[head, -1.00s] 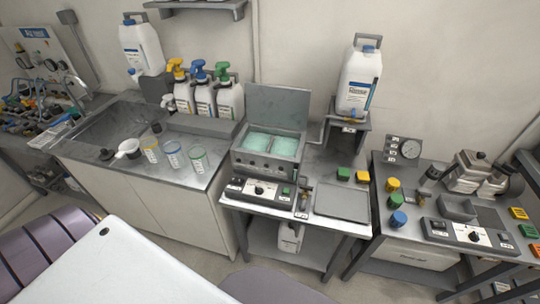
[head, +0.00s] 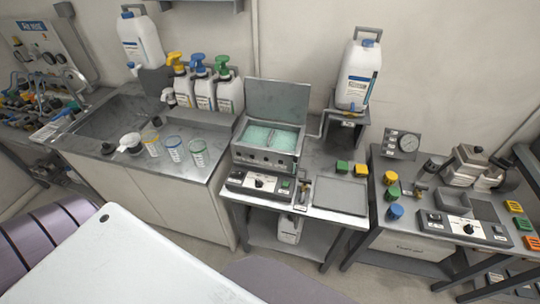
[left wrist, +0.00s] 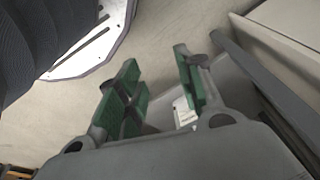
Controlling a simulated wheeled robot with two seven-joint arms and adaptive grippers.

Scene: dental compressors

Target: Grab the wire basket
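I cannot make out a wire basket clearly in either view. In the head view an open-lidded grey bath (head: 268,145) stands on the middle bench, with teal contents in its top; a basket in it cannot be told at this size. In the left wrist view my left gripper (left wrist: 157,75) is open, with green-padded fingers apart and nothing held between them. It points down over the floor, with a grey surface and a white labelled item beyond its fingers. Neither gripper shows in the head view.
A flat grey tray (head: 341,195) lies right of the bath. A control box (head: 259,184) sits in front of it. A large white jug (head: 365,75) stands on a raised stand behind.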

